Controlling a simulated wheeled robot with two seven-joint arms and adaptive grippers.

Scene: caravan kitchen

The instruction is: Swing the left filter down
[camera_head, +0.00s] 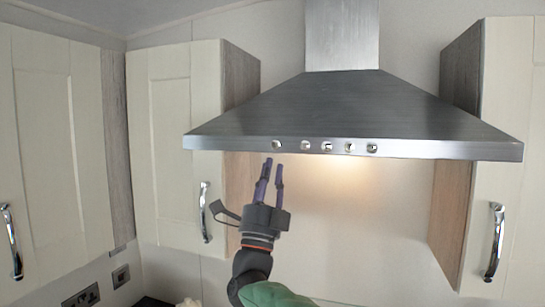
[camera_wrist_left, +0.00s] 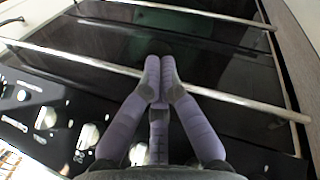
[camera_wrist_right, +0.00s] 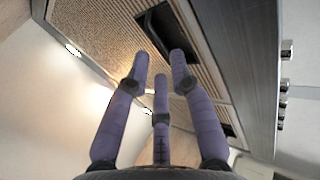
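The range hood (camera_head: 340,105) hangs on the wall; its filters are hidden from the head view. The right wrist view looks up at its underside, where the meshed left filter (camera_wrist_right: 100,35) lies flat, with a black latch recess (camera_wrist_right: 153,24) near the hood's front edge. My right gripper (camera_head: 273,165) points up just under the hood's front left part. In the right wrist view, its fingertips (camera_wrist_right: 159,60) are apart and empty, just short of the recess as seen; contact cannot be told. My left gripper (camera_wrist_left: 162,68) is low, outside the head view, fingers together and empty.
Several round buttons (camera_head: 327,146) line the hood's front edge. Wall cupboards (camera_head: 175,130) flank the hood. In the left wrist view, a metal bar handle (camera_wrist_left: 240,104) and knobs (camera_wrist_left: 88,136) of the cooker are close to my left fingers.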

